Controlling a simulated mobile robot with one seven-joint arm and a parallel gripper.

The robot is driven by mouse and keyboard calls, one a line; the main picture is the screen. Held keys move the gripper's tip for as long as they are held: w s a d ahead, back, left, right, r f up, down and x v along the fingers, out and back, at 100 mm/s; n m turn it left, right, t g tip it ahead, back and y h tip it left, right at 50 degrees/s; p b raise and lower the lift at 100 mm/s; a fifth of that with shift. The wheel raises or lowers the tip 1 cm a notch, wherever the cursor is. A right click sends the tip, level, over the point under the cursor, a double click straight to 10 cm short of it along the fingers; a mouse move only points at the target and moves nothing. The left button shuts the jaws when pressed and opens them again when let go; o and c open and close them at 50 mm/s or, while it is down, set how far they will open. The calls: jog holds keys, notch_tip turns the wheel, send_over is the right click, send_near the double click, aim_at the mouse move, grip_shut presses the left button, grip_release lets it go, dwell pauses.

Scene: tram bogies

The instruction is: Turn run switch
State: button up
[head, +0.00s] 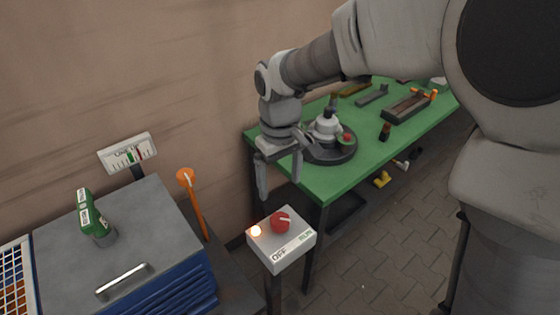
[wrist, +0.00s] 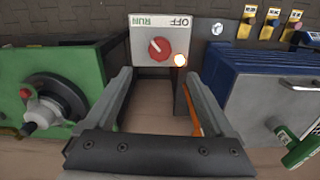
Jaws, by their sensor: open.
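The run switch is a red round knob (head: 280,222) on a pale grey box (head: 268,259) marked OFF and RUN, on a dark post. A lit lamp (head: 255,231) glows beside the knob. In the wrist view the knob (wrist: 159,48) has a white pointer line, and the lettering OFF and RUN appears upside down. The pointer's exact setting is hard to tell. My gripper (head: 280,190) is open and empty, above and slightly behind the box. In the wrist view its fingers (wrist: 160,90) are spread wide, with the knob beyond and between them, apart from it.
A green table (head: 350,178) stands right of the switch, bearing a round dark fixture (head: 335,157). A blue cabinet (head: 165,287) with a grey top stands left, bearing a green tool (head: 86,212). An orange-handled lever (head: 194,200) rises between cabinet and switch.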

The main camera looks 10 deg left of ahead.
jog(key=shift+r, duration=2.25)
